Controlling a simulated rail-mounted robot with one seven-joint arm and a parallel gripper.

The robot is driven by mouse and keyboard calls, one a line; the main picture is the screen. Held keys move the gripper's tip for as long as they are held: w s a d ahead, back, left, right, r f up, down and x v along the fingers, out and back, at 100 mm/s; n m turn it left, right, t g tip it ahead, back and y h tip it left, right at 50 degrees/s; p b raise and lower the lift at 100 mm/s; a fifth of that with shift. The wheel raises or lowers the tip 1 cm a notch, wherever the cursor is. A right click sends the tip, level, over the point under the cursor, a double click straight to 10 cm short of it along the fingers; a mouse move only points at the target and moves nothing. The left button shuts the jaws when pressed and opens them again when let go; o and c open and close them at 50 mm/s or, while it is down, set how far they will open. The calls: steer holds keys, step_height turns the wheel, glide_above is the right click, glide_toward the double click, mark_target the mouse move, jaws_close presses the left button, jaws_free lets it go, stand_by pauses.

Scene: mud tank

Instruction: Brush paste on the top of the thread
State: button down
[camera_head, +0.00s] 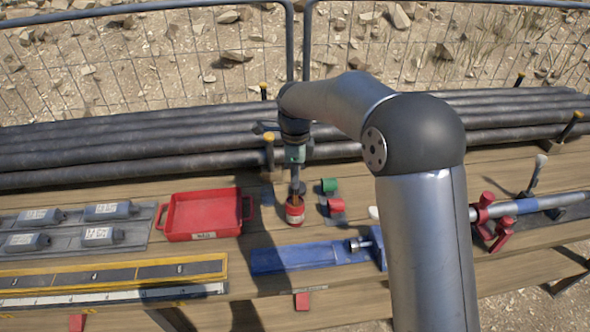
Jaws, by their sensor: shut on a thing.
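My gripper (296,172) points straight down over the middle of the bench, shut on what looks like a brush (296,188). The brush's lower end is at the mouth of a small red paste can (295,213) with a pale label; I cannot tell how deep it reaches. A short metal piece, perhaps the thread (357,244), lies sideways at the right end of a blue vise or tool (300,257). A steel rod (535,204) runs through red clamps (487,214) at the right; any thread on it is too small to tell.
A red tray (203,237) stands left of the can. Green (329,185) and red (336,206) round pieces stand close on its right. Grey labelled blocks (108,211) and a yellow-edged level or ruler (110,275) lie left. Dark pipes (130,150) line the back.

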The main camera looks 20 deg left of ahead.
steer(key=shift+r+p, duration=2.35)
steer(key=shift+r, duration=1.15)
steer(key=shift+w+d, duration=0.1)
